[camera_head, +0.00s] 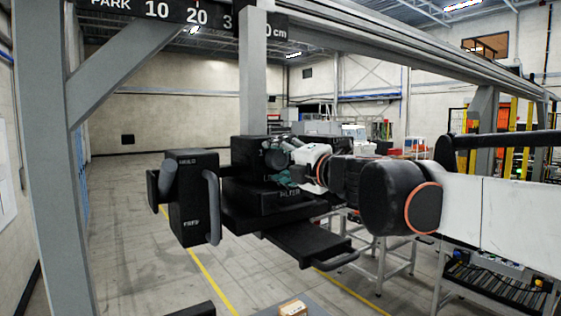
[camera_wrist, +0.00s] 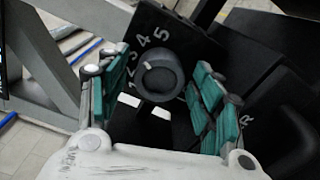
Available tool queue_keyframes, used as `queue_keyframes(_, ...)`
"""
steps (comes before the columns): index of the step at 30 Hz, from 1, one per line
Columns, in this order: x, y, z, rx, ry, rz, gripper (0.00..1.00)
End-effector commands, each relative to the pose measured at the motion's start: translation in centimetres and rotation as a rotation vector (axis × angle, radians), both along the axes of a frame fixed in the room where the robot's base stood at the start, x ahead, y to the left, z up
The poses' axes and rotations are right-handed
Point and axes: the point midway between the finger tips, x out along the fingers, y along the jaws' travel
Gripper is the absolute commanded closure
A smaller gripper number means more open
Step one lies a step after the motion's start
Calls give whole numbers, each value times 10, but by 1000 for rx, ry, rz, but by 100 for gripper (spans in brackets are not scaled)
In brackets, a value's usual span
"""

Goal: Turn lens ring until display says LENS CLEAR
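A black device (camera_head: 246,194) hangs from a grey post under the overhead beam. On its face, in the wrist view, is a round dark dial (camera_wrist: 161,76) with a pale mark, ringed by white numbers up to 5; this looks like the lens ring. My gripper (camera_wrist: 165,88) has its teal-padded fingers spread wide on either side of the dial, with gaps visible. In the head view my gripper (camera_head: 290,176) is at the device's front and partly covers it. No readable display text shows in either view.
A black box with a curved handle (camera_head: 213,207) sticks out left of the device. A flat black drawer-like part with a handle (camera_head: 310,245) juts out below. The beam carries a centimetre scale (camera_head: 196,14). A grey diagonal brace (camera_head: 130,68) stands at left.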

Motion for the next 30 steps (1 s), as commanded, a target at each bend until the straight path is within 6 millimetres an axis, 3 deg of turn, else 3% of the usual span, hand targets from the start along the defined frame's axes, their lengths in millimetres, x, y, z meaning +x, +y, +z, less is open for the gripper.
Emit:
queue_keyframes(11,-7,-5,0,0,0,-1,40)
queue_keyframes(24,-71,-49,0,0,0,-3,40)
queue_keyframes(30,-92,-63,0,0,0,-2,40)
